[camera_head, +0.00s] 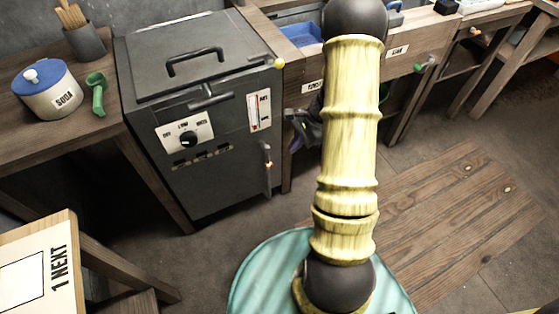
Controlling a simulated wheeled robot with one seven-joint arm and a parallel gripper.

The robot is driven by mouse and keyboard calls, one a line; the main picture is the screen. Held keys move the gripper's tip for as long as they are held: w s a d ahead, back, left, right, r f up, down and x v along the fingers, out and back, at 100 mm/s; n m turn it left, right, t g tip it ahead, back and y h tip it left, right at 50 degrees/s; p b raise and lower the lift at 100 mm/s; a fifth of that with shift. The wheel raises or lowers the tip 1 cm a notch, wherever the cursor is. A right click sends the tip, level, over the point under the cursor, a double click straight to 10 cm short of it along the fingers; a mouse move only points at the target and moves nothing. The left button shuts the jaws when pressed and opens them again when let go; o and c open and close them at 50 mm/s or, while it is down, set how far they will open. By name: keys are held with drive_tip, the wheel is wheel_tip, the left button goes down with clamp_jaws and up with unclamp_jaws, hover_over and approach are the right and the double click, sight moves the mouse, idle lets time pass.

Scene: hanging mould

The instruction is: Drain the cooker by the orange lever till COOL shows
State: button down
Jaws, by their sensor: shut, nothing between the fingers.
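The cooker (190,90) is a dark grey box with a closed lid and a black lid handle (195,60). A white dial plate (185,138) with a black knob is on its front. A white gauge (259,110) with a red column is at the front's upper right; its lettering is too small to read. Below the gauge, a slim upright lever (267,168) with an orange tip is on the front's right side. My gripper (302,128) is to the right of the cooker's front, partly hidden behind my arm. It looks shut and empty, apart from the lever.
A wooden bench at left holds a SODA jar (47,95), a green scoop (97,90) and a pot of sticks (83,40). A yellow knob (279,62) sits at the cooker's top right corner.

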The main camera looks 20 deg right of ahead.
drive_tip(key=w+d+f+m+t+y, duration=0.1)
drive_tip(key=w+d+f+m+t, duration=0.1)
drive_tip(key=d+f+m, duration=0.4)
drive_tip(key=shift+w+d+f, duration=0.2)
drive_tip(key=shift+d+f, duration=0.05)
drive_tip(key=shift+f, duration=0.35)
drive_tip(key=a+b+x, duration=0.1)
drive_tip(key=x, duration=0.5)
drive_tip(key=w+a+r+b+x, duration=0.1)
drive_tip(key=b+x, duration=0.1)
drive_tip(key=x, duration=0.5)
drive_tip(key=shift+r, duration=0.2)
drive_tip(key=shift+w+a, duration=0.15)
